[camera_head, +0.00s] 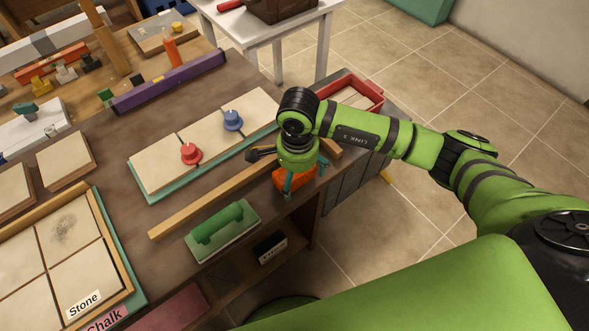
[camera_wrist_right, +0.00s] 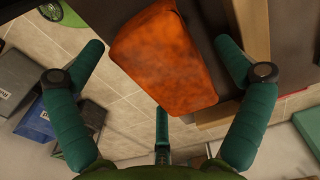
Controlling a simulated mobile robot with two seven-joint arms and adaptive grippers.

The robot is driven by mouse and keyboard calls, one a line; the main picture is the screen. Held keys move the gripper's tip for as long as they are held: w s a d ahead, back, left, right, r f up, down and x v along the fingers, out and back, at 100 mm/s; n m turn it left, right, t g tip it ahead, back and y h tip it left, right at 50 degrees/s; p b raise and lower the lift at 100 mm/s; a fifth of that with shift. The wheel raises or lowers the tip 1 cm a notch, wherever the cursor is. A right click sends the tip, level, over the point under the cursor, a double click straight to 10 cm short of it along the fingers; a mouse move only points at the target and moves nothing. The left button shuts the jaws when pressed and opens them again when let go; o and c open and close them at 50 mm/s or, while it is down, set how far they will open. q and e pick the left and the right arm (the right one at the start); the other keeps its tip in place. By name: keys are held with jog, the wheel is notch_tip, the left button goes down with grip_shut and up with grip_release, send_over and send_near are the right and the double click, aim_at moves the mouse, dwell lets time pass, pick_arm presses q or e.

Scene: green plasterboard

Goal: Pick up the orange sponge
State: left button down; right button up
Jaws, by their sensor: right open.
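The orange sponge (camera_head: 290,180) lies at the table's near right edge in the head view, partly hidden by my right gripper (camera_head: 290,186). In the right wrist view the sponge (camera_wrist_right: 163,58) is a mottled orange block with rounded edges, just ahead of the fingers. My right gripper (camera_wrist_right: 161,85) is open, with teal fingers spread to the left and right of the sponge and another finger below it. The sponge appears free of the fingers. My left gripper is in neither view.
A green trowel-like float (camera_head: 222,232) lies left of the sponge. A wooden strip (camera_head: 215,203) runs behind it. A tiled board with a red knob (camera_head: 191,153) and a blue knob (camera_head: 233,120) lies farther back. A red-rimmed tray (camera_head: 352,92) stands right of the table.

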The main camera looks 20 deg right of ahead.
jog(key=c, duration=1.2)
jog(key=shift+o, duration=0.2)
jog(key=shift+r, duration=0.1)
jog(key=shift+r+b, duration=0.2)
jog(key=shift+b, duration=0.1)
jog(key=r, duration=0.1)
jog(key=r+b, duration=0.2)
jog(key=shift+s+d+r, duration=0.2)
jog(key=shift+s+r, duration=0.1)
jog(key=s+d+r+b, duration=0.2)
jog(key=s+d+r, duration=0.2)
jog(key=s+r, duration=0.2)
jog(key=s, duration=0.2)
jog(key=shift+s+d+b, duration=0.3)
jog(key=shift+b, duration=0.05)
jog(key=shift+s+d+r, duration=0.25)
jog(key=shift+s+r, duration=0.2)
jog(key=shift+s, duration=0.15)
